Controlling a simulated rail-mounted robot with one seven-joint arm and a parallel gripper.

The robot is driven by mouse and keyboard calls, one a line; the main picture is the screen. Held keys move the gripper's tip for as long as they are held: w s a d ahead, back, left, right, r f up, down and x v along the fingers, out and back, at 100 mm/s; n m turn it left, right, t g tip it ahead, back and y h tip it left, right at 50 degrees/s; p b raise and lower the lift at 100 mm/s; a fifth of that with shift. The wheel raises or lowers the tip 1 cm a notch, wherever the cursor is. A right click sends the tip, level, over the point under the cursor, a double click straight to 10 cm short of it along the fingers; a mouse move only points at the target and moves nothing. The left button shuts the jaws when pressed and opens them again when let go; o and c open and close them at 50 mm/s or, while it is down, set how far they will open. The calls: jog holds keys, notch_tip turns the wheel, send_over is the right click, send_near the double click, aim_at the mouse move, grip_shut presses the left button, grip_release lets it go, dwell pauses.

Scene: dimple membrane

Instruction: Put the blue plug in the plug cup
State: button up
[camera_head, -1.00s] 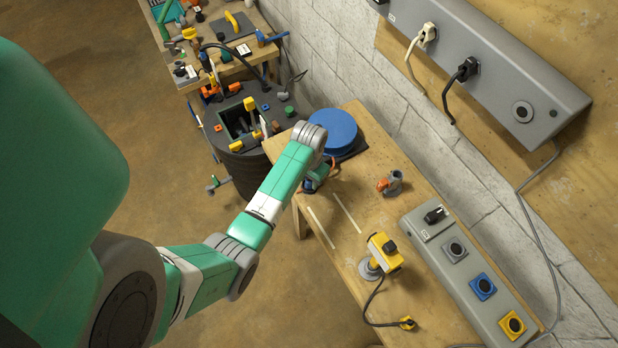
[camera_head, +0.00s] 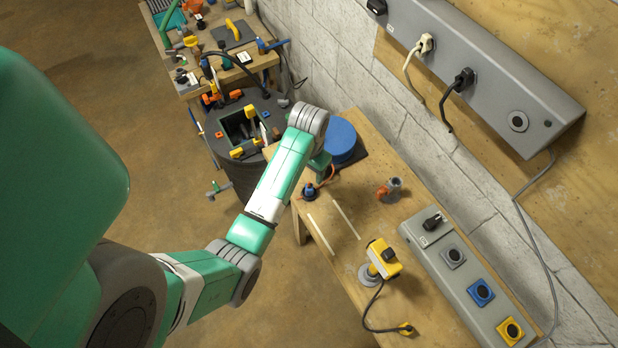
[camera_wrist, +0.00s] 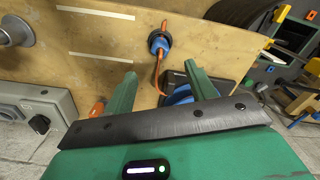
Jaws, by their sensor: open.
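The blue plug (camera_head: 309,189) stands near the left edge of the wooden bench, with an orange cord. In the wrist view the blue plug (camera_wrist: 157,43) sits within a dark round ring or cup; I cannot tell whether this is the plug cup or how deep it sits. A grey cup-like piece with an orange part (camera_head: 390,189) stands further right on the bench. My gripper (camera_wrist: 160,76) is open and empty, its fingers apart with the orange cord showing between them. The plug lies beyond the fingertips. In the head view my wrist hides most of the gripper.
A blue disc (camera_head: 341,140) on a dark base is behind my gripper. A yellow device (camera_head: 384,258) and a grey switch panel (camera_head: 462,270) stand to the right. Two pale strips (camera_head: 320,234) mark the bench. A dark drum (camera_head: 238,165) stands beyond the bench.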

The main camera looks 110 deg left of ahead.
notch_tip(320, 180, up, 2)
jog(key=shift+r, duration=0.25)
